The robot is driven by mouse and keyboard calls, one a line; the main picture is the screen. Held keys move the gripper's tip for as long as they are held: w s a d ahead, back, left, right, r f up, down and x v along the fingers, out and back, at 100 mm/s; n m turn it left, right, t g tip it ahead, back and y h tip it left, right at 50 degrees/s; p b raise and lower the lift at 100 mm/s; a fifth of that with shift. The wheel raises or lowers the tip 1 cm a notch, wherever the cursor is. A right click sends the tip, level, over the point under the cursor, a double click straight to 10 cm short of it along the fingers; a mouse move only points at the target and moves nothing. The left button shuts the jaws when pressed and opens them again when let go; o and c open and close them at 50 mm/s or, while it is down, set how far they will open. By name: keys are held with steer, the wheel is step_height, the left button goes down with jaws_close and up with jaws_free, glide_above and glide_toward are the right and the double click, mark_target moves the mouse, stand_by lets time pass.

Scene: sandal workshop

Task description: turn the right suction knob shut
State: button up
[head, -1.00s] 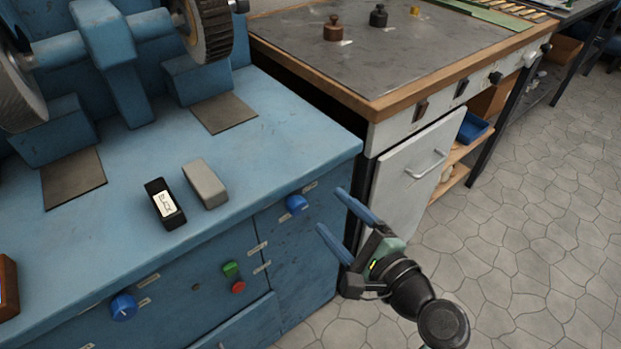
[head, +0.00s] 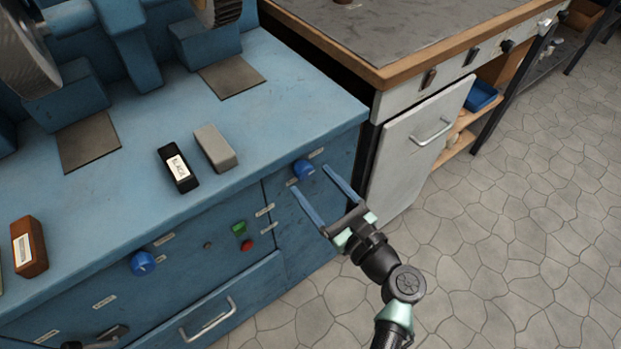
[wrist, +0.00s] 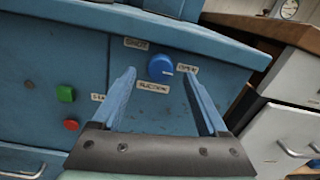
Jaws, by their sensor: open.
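The right suction knob (head: 303,170) is a round blue knob on the front of the blue machine cabinet, near its right end. It also shows in the wrist view (wrist: 161,67), with a pale pointer mark toward its right side and small labels around it, one reading like "SHUT", one like "OPEN". My gripper (head: 311,178) is open and empty, its two blue fingers pointing at the cabinet front. In the wrist view the knob lies between and beyond the fingertips (wrist: 158,72). I see no contact with the knob.
A second blue knob (head: 143,263) sits farther left. Between them are a green button (head: 239,228) and a red button (head: 247,245). A drawer handle (head: 207,318) juts out below. A white cabinet (head: 415,150) stands to the right. The tiled floor (head: 490,240) is clear.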

steer(key=shift+x, duration=1.15)
jaws_close()
